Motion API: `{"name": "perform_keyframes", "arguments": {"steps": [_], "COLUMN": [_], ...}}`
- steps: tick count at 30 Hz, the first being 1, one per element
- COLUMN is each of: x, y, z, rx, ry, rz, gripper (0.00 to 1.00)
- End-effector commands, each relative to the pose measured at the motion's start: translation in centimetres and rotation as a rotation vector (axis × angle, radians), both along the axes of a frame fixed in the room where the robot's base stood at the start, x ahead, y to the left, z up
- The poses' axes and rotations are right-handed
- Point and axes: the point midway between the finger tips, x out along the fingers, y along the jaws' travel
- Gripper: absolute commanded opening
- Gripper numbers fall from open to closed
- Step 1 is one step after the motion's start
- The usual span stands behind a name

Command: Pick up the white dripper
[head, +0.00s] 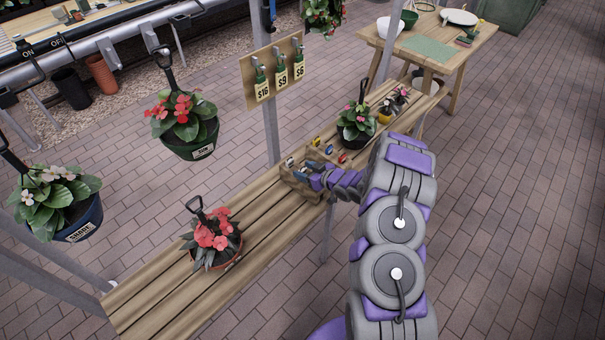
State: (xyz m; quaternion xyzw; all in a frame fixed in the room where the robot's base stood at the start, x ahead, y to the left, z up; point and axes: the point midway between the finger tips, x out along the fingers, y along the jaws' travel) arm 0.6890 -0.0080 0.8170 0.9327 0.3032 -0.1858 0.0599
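My arm reaches from the lower right to a small wooden box (292,181) on the slatted bench. My gripper (306,174) is at the box, small and partly merged with the things there, so whether its fingers are open or shut is unclear. A small pale item (290,161) shows at the box's left side and may be the white dripper; it is too small to be sure. Small coloured pieces, among them a yellow one (318,141) and a red one (342,158), are by the box. Part of the box is hidden behind my wrist.
A potted red-flowered plant (212,238) stands on the bench (165,290), and another pot (356,124) is beyond the box. Baskets of flowers (184,125) hang at the left. A price board (272,72) is on a post. A table (462,60) stands behind.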

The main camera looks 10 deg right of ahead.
Motion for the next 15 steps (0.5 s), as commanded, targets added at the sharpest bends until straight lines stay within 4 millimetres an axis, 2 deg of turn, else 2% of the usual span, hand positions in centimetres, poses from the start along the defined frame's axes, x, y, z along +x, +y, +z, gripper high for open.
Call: {"name": "perform_keyframes", "arguments": {"steps": [1,11,15], "x": [-0.01,-0.02,-0.02], "y": [-0.01,0.00,-0.01], "z": [-0.01,-0.02,-0.02], "rx": [0.000,0.000,0.000], "ry": [0.000,0.000,0.000], "rz": [0.000,0.000,0.000], "gripper": [0.51,0.19,0.18]}}
